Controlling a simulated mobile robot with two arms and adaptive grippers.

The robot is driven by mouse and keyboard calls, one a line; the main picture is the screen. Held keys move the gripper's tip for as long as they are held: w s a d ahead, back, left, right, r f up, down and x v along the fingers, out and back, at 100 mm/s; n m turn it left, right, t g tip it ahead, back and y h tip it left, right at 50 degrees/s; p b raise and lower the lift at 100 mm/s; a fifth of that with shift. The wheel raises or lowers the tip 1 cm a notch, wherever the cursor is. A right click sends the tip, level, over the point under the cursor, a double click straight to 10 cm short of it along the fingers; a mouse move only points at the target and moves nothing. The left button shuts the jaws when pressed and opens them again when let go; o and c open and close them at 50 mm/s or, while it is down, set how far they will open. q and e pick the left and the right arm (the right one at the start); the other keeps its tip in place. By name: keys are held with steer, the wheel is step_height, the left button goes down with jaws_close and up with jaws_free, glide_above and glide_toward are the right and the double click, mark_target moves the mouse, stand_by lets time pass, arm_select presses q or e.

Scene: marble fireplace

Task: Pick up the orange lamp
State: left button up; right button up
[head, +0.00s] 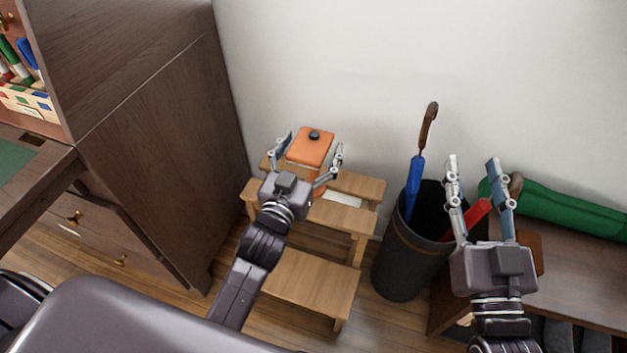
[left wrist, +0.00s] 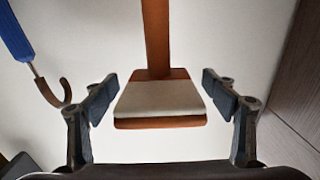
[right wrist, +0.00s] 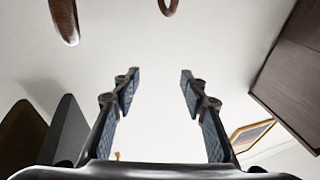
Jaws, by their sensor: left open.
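The orange lamp (head: 310,147), a boxy body with a black knob on top, stands on the wooden step stool (head: 305,285). My left gripper (head: 314,143) is open, with its fingers spread on either side of the lamp in the head view. In the left wrist view the lamp (left wrist: 160,121) shows a pale panel and an orange upright part, centred between the open fingers with a gap on each side. I see no clear contact. My right gripper (head: 472,160) is open and empty above the bin and bench; its fingers are also apart in the right wrist view (right wrist: 158,75).
A dark bin (head: 400,265) with a blue umbrella (head: 413,180) stands right of the stool. A dark wooden cabinet (head: 160,160) is at the left. A bench (head: 580,265) with a green rolled item (head: 570,208) is at the right. A white wall closes the back.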

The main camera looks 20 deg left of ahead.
arm_select(q)
steer(key=shift+w, duration=0.65)
steer(key=shift+r, duration=0.1)
steer(key=c, duration=2)
arm_select(e)
steer(key=shift+s+r+t, duration=0.2)
steer(key=shift+r+t, duration=0.3)
steer(key=shift+r, duration=0.35)
